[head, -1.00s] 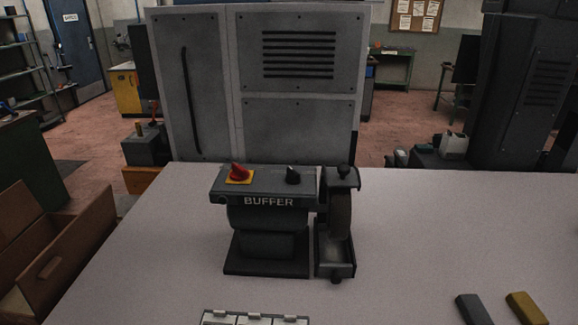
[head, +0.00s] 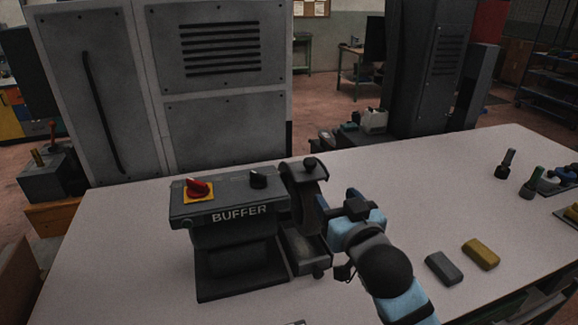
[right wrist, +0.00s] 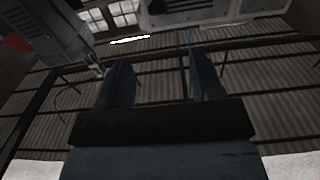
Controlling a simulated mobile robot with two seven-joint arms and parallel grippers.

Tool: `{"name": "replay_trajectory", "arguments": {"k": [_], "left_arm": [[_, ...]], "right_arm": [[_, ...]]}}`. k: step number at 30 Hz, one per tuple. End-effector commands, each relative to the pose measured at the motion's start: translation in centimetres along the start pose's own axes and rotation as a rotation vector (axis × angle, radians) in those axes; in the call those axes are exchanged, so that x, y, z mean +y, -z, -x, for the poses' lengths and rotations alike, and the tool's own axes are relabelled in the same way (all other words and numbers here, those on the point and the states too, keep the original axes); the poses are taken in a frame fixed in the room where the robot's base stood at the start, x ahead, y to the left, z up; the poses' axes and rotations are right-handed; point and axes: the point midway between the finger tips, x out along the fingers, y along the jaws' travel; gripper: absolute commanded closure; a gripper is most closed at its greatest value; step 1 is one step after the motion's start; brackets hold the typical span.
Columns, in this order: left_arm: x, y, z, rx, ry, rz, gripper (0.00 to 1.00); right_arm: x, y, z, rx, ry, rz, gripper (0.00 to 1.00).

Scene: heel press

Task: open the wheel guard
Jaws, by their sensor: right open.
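The guard appears to sit over the wheel, which is mostly hidden here. My right gripper (head: 340,207) is just right of the guard, apart from its knob; whether it touches the guard is unclear. Its two fingers stand apart and empty in the right wrist view (right wrist: 160,84). My left gripper is not in view.
A tall grey cabinet (head: 215,125) stands behind the buffer. A dark bar (head: 444,268) and a yellow bar (head: 481,253) lie on the table (head: 420,175) to the right. Upright tools (head: 506,164) stand at the far right. The table's right middle is mostly clear.

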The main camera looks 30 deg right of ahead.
Motion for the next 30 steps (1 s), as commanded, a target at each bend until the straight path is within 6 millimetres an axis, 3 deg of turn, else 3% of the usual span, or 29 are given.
{"name": "replay_trajectory", "arguments": {"k": [6, 18, 24, 30], "left_arm": [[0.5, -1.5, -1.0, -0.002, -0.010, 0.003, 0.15], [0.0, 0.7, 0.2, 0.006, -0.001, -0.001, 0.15], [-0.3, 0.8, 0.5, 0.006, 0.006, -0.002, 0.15], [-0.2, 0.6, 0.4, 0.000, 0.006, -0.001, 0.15]], "right_arm": [[0.0, -0.4, -2.4, 0.003, 0.000, 0.002, 0.40], [0.0, 0.1, -10.7, -0.002, 0.000, 0.003, 0.40], [0.0, 0.0, -12.9, -0.002, 0.000, 0.002, 0.40], [0.0, -0.2, -13.5, -0.003, 0.000, 0.002, 0.40]]}}
